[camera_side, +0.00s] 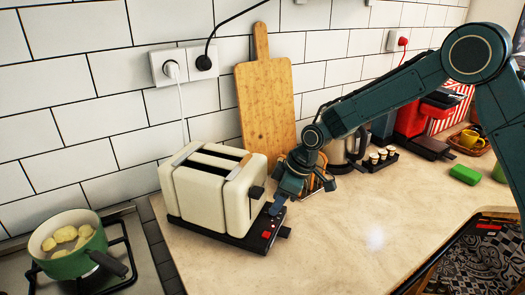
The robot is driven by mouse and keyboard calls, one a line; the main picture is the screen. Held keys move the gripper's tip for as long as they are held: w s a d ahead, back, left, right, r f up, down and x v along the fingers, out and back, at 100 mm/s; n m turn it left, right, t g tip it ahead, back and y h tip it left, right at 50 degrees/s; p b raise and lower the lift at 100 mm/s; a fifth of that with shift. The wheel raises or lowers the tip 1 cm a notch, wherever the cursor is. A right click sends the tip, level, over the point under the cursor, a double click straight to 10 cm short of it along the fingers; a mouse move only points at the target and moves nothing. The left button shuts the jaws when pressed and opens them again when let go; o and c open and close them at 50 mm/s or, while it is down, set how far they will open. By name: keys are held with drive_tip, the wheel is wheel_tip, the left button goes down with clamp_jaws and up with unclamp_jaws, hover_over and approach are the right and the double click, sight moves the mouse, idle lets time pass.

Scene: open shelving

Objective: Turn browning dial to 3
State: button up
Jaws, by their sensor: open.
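A cream two-slot toaster (196,197) stands on the counter at the picture's centre left. Its black base carries a control panel (262,238) at the right end, with a small red part (266,234) and small light marks. The browning dial cannot be made out for certain. A dark lever (256,192) sticks out of the end wall. My gripper (278,205) is open and empty, pointing down close above the panel, just right of the lever. Whether it touches the panel or the dial cannot be told.
A wooden cutting board (266,100) leans on the tiled wall behind. A metal kettle (339,153) stands behind my arm. A green pot (68,262) sits on the hob at left. The counter front right (370,235) is clear.

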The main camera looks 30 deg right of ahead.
drive_tip(key=shift+x, duration=0.95)
clamp_jaws()
drive_tip(key=shift+a+m+t+h, duration=0.1)
drive_tip(key=shift+m+t+h, duration=0.45)
drive_tip(key=shift+m, duration=1.45)
unclamp_jaws()
